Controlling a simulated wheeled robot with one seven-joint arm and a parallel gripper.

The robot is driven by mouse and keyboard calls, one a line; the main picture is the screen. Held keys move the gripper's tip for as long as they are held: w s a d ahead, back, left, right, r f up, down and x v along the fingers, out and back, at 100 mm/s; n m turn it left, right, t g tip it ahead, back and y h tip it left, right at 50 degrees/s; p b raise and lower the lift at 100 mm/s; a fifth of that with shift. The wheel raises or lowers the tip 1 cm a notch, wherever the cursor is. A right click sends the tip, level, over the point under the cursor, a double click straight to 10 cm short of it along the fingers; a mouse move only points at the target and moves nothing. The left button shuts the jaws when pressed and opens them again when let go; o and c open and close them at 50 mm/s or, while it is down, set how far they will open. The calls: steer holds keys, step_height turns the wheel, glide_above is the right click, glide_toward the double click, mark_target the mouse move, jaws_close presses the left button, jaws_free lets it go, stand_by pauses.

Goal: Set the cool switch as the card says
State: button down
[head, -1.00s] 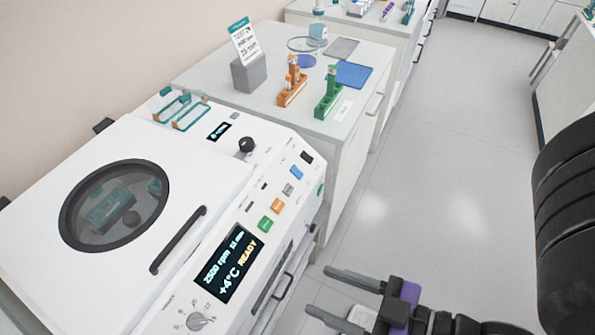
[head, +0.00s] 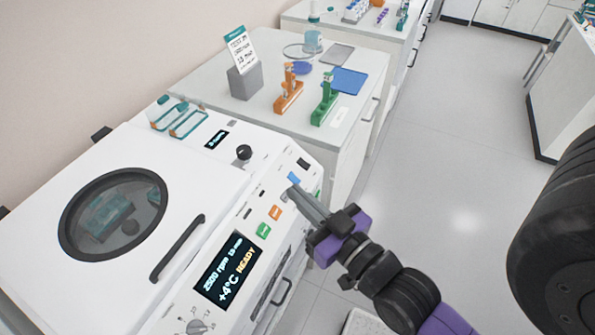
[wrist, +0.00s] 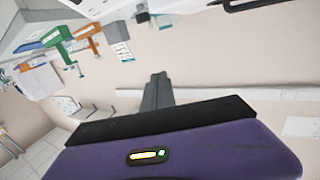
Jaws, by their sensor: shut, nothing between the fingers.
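The card (head: 239,48), white with a teal top, stands in a grey block (head: 246,80) on the bench behind the machine; its print is too small to read surely. The white machine's (head: 110,160) sloped front panel holds a blue switch (head: 294,178), probably the cool switch; its label and position are not legible. My gripper (head: 292,192) is shut and empty, its tips at the panel just below the blue switch and hiding part of that area. I cannot tell whether they touch. The wrist view shows the shut fingers (wrist: 157,90).
An orange button (head: 275,213), a green button (head: 263,231) and a display (head: 226,267) reading +4°C READY lie along the panel. A black knob (head: 243,152) sits higher up. Orange (head: 289,92) and green (head: 325,103) racks stand on the bench behind. The floor to the right is clear.

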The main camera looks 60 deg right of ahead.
steer(key=w+d+r+g+p, duration=0.1)
steer(key=w+d+g, duration=0.2)
steer(key=d, duration=1)
steer(key=w+d+r+g+p, duration=0.1)
steer(key=w+d+g, duration=0.15)
steer(key=d, duration=0.95)
steer(key=s+a+f+n+g+y, duration=0.4)
steer(key=a+f+n+y, duration=0.1)
steer(key=a+f+y, duration=0.1)
steer(key=shift+s+a+f+y, duration=0.25)
steer(key=shift+s+a+y, duration=0.25)
steer(key=shift+a, duration=0.6)
steer(key=shift+w, duration=0.15)
steer(key=b, duration=0.6)
glide_toward(292, 177)
steer(key=x, duration=0.5)
steer(key=shift+w+f, duration=0.1)
steer(key=shift+f, duration=0.15)
steer(key=shift+w+f, duration=0.4)
steer(key=shift+f, duration=0.05)
